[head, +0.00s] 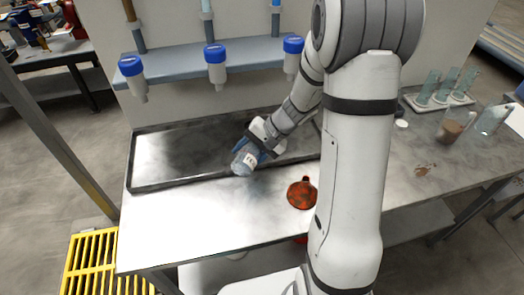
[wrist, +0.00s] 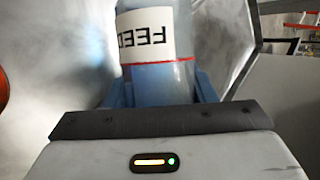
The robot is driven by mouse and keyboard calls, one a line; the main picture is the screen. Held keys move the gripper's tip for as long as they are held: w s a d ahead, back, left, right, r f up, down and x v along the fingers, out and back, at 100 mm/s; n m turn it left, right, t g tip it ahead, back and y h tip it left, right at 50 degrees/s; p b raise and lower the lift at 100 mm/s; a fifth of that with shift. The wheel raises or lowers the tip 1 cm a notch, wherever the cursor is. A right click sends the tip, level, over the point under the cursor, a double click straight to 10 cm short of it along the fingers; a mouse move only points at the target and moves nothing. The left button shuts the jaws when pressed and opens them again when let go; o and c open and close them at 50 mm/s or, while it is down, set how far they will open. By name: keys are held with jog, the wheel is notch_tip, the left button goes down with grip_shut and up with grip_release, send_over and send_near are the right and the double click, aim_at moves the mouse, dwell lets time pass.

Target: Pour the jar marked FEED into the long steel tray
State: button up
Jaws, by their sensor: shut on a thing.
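The jar marked FEED (head: 242,160) is clear and bluish with a white label. My gripper (head: 257,149) is shut on it in the head view and holds it tilted over the front part of the long steel tray (head: 165,150). In the wrist view the FEED jar (wrist: 158,75) sits between the two blue fingers of my gripper (wrist: 158,92). Its label reads upside down, with a red line at the label's edge. The jar's mouth is out of the wrist view, and no stream is visible. My arm hides the tray's right end.
A cylinder rack (head: 440,101), a beaker with brown contents (head: 453,128) and a white cap (head: 401,123) are at right.

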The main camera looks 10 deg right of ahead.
jog(key=shift+f, duration=0.15)
jog(key=shift+w+r+g+y+p, duration=0.1)
jog(key=shift+r+g+y+p, duration=0.15)
jog(key=shift+g+y+p, duration=0.2)
jog(key=shift+s+a+r+m+g+y+p, duration=0.25)
jog(key=shift+s+a+m+g+p, duration=0.15)
jog(key=shift+s+a, duration=0.25)
dwell(0.3)
jog(key=shift+f+m+g+y, duration=0.45)
jog(key=shift+g+y, duration=0.1)
jog(key=shift+y, duration=0.15)
dwell(0.7)
